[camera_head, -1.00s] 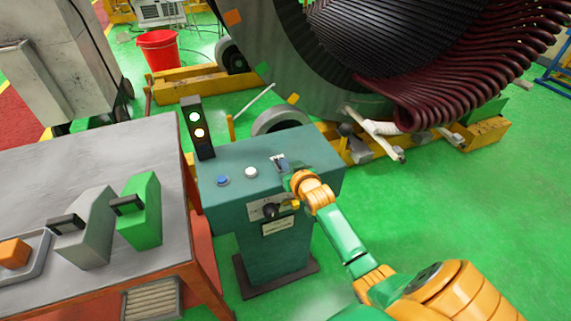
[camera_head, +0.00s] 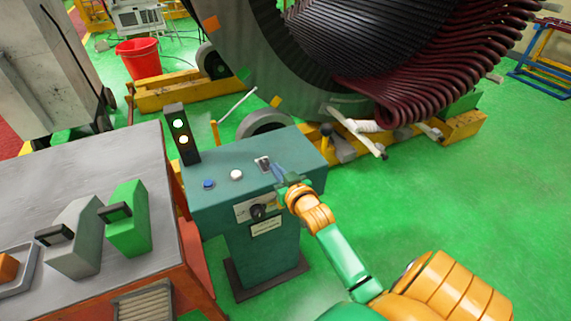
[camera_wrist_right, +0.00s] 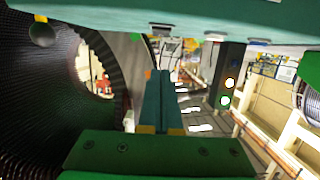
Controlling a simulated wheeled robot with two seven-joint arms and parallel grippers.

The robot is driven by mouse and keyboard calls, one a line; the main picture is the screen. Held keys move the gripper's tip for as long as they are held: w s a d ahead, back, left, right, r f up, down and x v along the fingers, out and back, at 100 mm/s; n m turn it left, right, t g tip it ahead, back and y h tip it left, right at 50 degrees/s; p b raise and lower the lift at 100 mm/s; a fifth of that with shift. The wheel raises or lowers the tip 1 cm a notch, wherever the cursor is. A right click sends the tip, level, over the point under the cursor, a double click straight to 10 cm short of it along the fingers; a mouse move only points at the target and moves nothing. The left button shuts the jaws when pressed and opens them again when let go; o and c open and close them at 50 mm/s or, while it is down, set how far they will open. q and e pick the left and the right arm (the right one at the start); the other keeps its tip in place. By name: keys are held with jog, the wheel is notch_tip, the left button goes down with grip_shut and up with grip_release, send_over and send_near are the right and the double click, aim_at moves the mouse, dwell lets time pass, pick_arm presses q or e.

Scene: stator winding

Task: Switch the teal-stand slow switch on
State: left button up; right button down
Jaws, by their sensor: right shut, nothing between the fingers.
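I cannot read which control is the slow one, or the switch's position. My right gripper (camera_head: 277,171) is shut and empty, its tips just right of the small switch; contact cannot be told. In the right wrist view its fingers (camera_wrist_right: 165,100) lie together, below the teal panel edge (camera_wrist_right: 110,17). My left gripper is out of view.
A black lamp post (camera_head: 189,155) on the stand's back left corner has two pale lit lamps. A grey-topped table (camera_head: 80,170) with green and grey handled boxes stands at left. The large stator (camera_head: 290,75) is behind. Green floor at right is clear.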

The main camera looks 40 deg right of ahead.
jog(key=shift+f+v, duration=0.25)
jog(key=shift+v, duration=1.05)
jog(key=shift+f+v, duration=0.2)
jog(key=shift+v, duration=1.05)
jog(key=shift+f, duration=0.1)
